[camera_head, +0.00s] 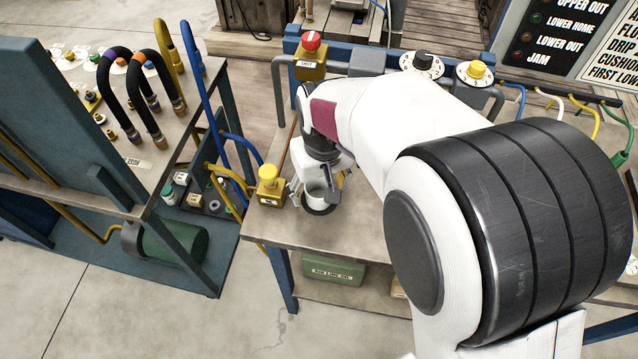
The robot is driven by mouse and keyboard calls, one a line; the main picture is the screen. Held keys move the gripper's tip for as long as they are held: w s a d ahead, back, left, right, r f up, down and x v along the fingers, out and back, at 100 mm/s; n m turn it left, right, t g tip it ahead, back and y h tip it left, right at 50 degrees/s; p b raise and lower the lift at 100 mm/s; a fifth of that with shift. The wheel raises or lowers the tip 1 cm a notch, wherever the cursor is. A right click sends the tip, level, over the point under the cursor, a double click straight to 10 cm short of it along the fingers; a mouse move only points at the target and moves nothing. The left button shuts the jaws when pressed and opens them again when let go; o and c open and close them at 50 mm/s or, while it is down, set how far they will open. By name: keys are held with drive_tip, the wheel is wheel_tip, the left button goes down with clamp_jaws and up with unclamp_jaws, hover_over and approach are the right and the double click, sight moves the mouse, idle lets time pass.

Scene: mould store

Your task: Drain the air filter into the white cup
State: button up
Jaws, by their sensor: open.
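My gripper (321,187) points down over the left part of the workbench top (352,230), with its fingers spread. A pale grey-white, round-rimmed vessel, apparently the white cup (317,192), stands between or just below the fingers, with a dark ring at its base. I cannot tell whether the fingers touch it. My wrist and forearm cover the bench behind and right of it. I cannot make out the air filter for certain; it may be hidden behind my arm.
A brass block with a yellow knob (268,176) stands close left of my gripper. A red-topped brass box (311,60) and black-and-yellow dials line the back rail. A hose rack (130,130) stands left. A green box (334,271) sits on the lower shelf. The front bench edge is clear.

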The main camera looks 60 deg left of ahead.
drive_tip(key=c, duration=1.2)
drive_tip(key=o, duration=1.2)
drive_tip(key=shift+c, duration=0.2)
drive_tip(key=shift+r, duration=0.15)
wheel_tip(320, 180, up, 7)
drive_tip(key=shift+d, duration=0.45)
drive_tip(key=shift+s+r, duration=0.1)
